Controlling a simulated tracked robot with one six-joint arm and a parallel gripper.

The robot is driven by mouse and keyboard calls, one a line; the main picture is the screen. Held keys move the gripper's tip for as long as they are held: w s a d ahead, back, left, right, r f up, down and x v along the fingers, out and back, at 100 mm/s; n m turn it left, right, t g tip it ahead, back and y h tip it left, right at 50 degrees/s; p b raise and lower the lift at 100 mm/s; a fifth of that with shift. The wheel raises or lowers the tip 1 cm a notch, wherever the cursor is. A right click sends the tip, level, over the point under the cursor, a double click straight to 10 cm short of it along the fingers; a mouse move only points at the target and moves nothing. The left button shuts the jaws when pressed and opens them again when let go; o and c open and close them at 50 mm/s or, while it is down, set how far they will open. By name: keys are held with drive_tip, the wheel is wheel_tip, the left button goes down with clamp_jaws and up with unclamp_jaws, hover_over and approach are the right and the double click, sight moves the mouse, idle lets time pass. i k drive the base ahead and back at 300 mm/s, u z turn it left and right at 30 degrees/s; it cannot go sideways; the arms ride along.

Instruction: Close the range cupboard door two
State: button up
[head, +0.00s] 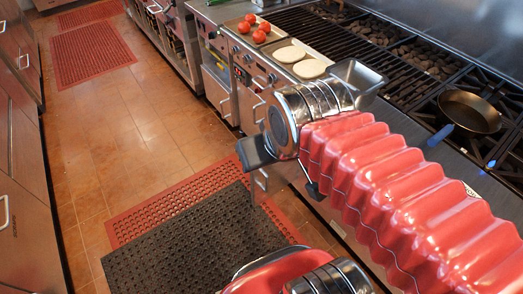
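The range front (246,98) runs along the right side of the floor, with silver handles on its panels. One panel with a handle (226,107) shows left of my arm. Another handle (262,180) shows just below my wrist, close to the dark gripper parts. I cannot tell which panel is cupboard door two or how far it stands open; my arm hides much of the front. My gripper (285,172) is partly hidden behind my silver wrist; only dark pieces show on either side. Whether it is open or shut cannot be made out.
Tomatoes (261,30) and pale flat rounds (300,62) lie on trays on the range top. A metal pan (357,77) and a black skillet (469,111) are farther right. A black mat (190,245) overlaps a red mat (130,222). The tiled floor is clear; cabinets line the left.

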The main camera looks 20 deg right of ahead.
sight(279, 177)
drive_tip(key=k, duration=1.35)
drive_tip(key=u, duration=0.55)
drive_tip(key=i, duration=1.6)
drive_tip(key=z, duration=0.2)
